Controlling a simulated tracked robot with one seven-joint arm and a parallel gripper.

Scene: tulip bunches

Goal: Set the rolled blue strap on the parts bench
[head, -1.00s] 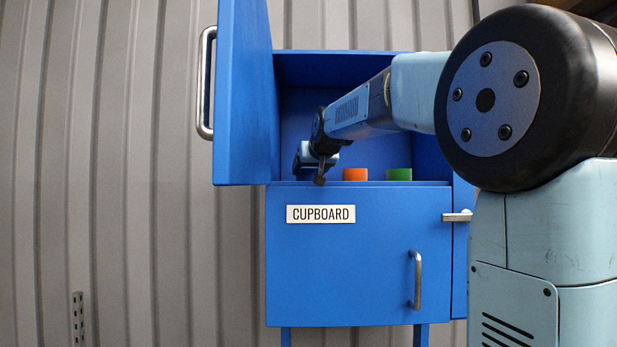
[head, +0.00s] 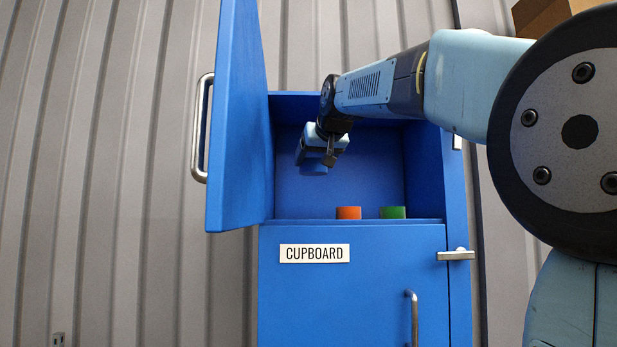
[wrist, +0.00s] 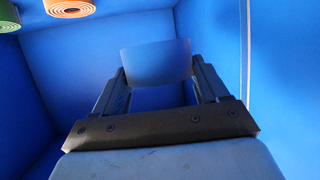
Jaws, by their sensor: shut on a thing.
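The rolled blue strap (wrist: 156,62) is between the two fingers of my gripper (wrist: 158,75) in the wrist view, held at the fingertips. In the head view my gripper (head: 316,160) is inside the open upper compartment of the blue cupboard (head: 350,290), raised above its floor. The blue strap (head: 314,168) shows there just below the gripper, blue against the blue back wall. The parts bench is not in view.
An orange roll (head: 348,213) and a green roll (head: 393,212) stand on the compartment floor, right of my gripper. The cupboard door (head: 236,120) stands open at the left. A brown box (head: 545,12) shows at the top right.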

